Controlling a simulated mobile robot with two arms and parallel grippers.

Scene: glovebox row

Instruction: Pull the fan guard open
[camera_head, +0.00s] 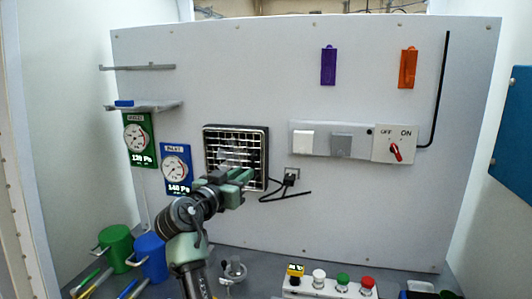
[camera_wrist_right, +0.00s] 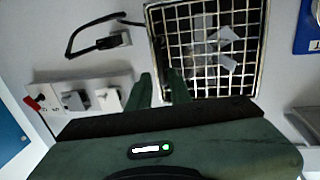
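The fan guard (camera_head: 222,140) is a square wire grid in a dark frame on the upright grey panel; it appears closed. In the right wrist view the guard (camera_wrist_right: 215,50) is upside down, with pale scraps visible behind its wires. My right gripper (camera_head: 243,177) is at the guard's lower right corner in the head view. In the wrist view its two green fingers (camera_wrist_right: 161,88) stand apart, one outside the guard's side edge and one over the grid. I cannot tell whether they touch the frame. My left gripper is not in view.
A black plug with a cable (camera_head: 288,180) sits right of the guard. Gauges (camera_head: 177,167) hang left of it, with a small shelf (camera_head: 150,106) above. A switch strip (camera_head: 342,143) is to the right. Mugs (camera_head: 117,246) and a button box (camera_head: 318,287) stand below.

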